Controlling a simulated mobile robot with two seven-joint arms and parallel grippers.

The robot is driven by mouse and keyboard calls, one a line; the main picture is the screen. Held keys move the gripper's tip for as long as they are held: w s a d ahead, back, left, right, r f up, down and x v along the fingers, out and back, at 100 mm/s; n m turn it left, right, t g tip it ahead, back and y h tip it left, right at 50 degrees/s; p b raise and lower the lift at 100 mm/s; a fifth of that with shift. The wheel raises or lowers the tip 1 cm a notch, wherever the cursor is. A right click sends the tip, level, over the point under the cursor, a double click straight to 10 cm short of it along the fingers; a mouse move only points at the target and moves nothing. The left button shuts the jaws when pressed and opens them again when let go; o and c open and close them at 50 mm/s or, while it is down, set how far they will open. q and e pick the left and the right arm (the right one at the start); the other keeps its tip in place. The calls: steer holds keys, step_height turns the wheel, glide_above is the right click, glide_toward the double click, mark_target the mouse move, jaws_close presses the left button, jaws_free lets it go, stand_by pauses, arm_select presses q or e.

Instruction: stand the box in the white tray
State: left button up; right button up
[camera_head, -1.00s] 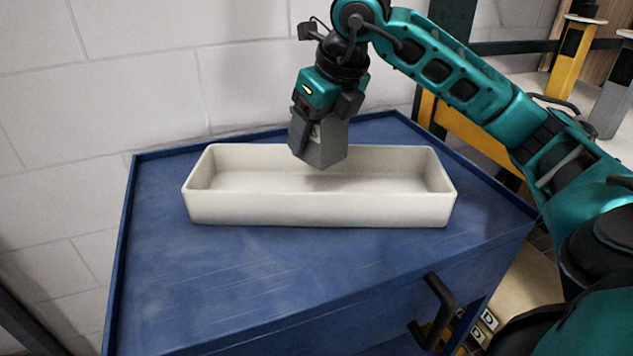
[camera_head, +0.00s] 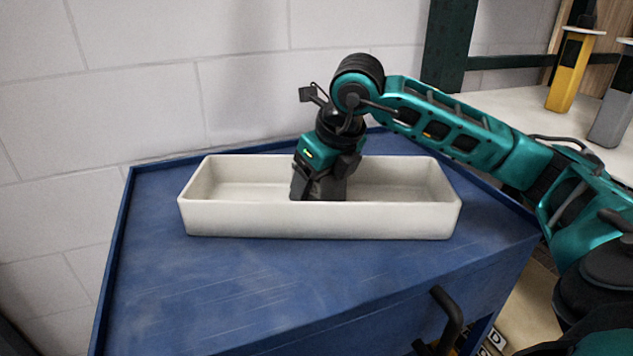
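The white tray (camera_head: 320,220) is long and shallow and lies on the blue cabinet top. My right gripper (camera_head: 322,180) comes down from above into the middle of the tray, with its fingers closed around the grey box (camera_head: 328,190). The box is inside the tray, roughly upright. The tray's front wall hides its lower end, so I cannot tell whether it touches the tray floor. My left gripper is not in view.
The blue cabinet (camera_head: 200,290) has a raised rim and a dark handle (camera_head: 447,318) at its front right. A pale block wall (camera_head: 130,70) stands close behind. Yellow (camera_head: 570,72) and grey (camera_head: 612,105) posts stand at the far right. The cabinet top before the tray is clear.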

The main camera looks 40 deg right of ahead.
steer(key=o, duration=0.4)
steer(key=shift+o, duration=0.2)
steer(key=shift+r, duration=0.1)
steer(key=shift+r, duration=0.2)
arm_select(q)
steer(key=p, duration=0.1)
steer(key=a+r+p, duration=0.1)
steer(key=p, duration=0.1)
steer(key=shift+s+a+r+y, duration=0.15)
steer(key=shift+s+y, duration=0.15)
arm_select(e)
steer(key=v, duration=1.1)
steer(key=shift+s+r, duration=0.15)
steer(key=shift+r, duration=0.2)
